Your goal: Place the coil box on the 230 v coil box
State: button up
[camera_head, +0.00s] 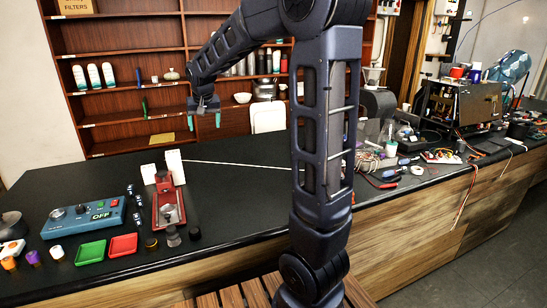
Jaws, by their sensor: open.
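I cannot make out a coil box or a box marked 230 V in the head view; any such label is too small to read or hidden. My gripper (204,118) hangs fingers down in front of the wooden shelves, above the back of the black counter. Its two green-tipped fingers are apart with nothing between them. My own arm hides part of the counter's middle.
On the black counter (240,185) at left are a blue device (85,217) reading OFF, a green tray (90,252), a red tray (123,245) and a red stand (168,205). Tools, wires and an open machine (460,102) crowd the right. The counter left of my arm has clear room.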

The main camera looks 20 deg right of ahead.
jog(key=s+d+r, duration=0.1)
jog(key=s+d, duration=0.4)
jog(key=s, duration=0.3)
jog(key=s+d+r, duration=0.1)
jog(key=s+d, duration=0.4)
jog(key=s, duration=0.3)
jog(key=s+d+f, duration=0.2)
jog(key=s, duration=0.6)
jog(key=s+d+f, duration=0.2)
jog(key=s, duration=0.6)
jog(key=shift+d, duration=0.25)
